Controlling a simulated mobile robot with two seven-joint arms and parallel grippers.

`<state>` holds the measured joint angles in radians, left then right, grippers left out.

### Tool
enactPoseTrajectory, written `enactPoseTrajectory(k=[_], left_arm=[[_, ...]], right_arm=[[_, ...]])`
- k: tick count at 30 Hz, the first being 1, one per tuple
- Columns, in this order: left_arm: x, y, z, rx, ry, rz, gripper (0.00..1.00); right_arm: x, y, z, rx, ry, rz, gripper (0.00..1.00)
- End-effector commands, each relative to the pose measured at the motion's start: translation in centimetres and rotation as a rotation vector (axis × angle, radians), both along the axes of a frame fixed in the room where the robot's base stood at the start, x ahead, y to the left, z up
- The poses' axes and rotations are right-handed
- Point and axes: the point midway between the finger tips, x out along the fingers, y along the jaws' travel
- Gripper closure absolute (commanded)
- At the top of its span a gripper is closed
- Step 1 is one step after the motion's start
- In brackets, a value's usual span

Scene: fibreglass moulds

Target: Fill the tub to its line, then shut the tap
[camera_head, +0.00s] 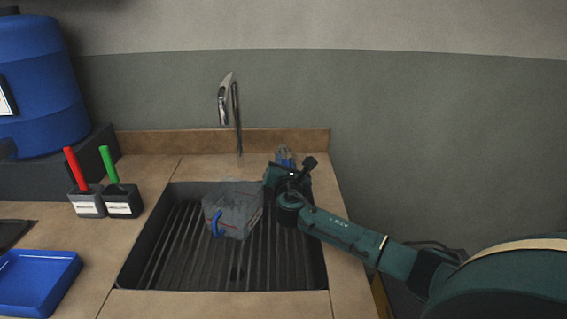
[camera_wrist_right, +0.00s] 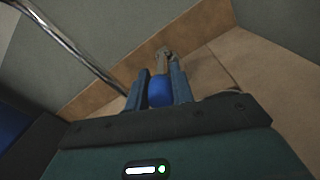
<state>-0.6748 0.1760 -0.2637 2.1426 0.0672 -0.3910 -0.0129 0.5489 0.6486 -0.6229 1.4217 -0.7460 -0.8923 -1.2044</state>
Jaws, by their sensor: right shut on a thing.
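The tub (camera_head: 238,208) is grey with a blue handle and a reddish line on its side. It stands in the sink below the chrome tap spout (camera_head: 237,112). I cannot make out a water stream or the level inside. My right gripper (camera_head: 284,160) is at the back right corner of the sink. In the right wrist view its fingers (camera_wrist_right: 160,94) are shut on a blue knob (camera_wrist_right: 160,92), which looks like the tap handle, with a metal part beyond it. The gripper hides most of this knob in the head view. My left gripper is not in view.
The dark ribbed sink (camera_head: 180,250) is set in a tan counter (camera_head: 150,165). Red (camera_head: 75,168) and green (camera_head: 108,164) handled tools stand in dark holders at left. A blue tray (camera_head: 35,283) and a blue barrel (camera_head: 40,90) are further left.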

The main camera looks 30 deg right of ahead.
Motion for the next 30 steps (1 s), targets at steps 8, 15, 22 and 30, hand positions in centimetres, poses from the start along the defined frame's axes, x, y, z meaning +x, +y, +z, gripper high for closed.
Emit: enactPoseTrajectory(k=[8, 15, 22, 30], left_arm=[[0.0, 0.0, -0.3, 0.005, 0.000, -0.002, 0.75], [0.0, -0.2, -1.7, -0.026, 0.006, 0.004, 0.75], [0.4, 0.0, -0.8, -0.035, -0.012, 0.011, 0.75], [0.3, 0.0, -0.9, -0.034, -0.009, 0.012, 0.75]], right_arm=[[-1.1, -2.7, -0.3, -0.006, 0.002, 0.235, 1.00], [-1.3, -4.0, -0.2, -0.003, 0.000, 0.379, 1.00], [-1.3, -4.2, 0.1, 0.000, 0.001, 0.404, 1.00], [-1.3, -4.2, 0.1, 0.000, 0.001, 0.403, 0.68]])
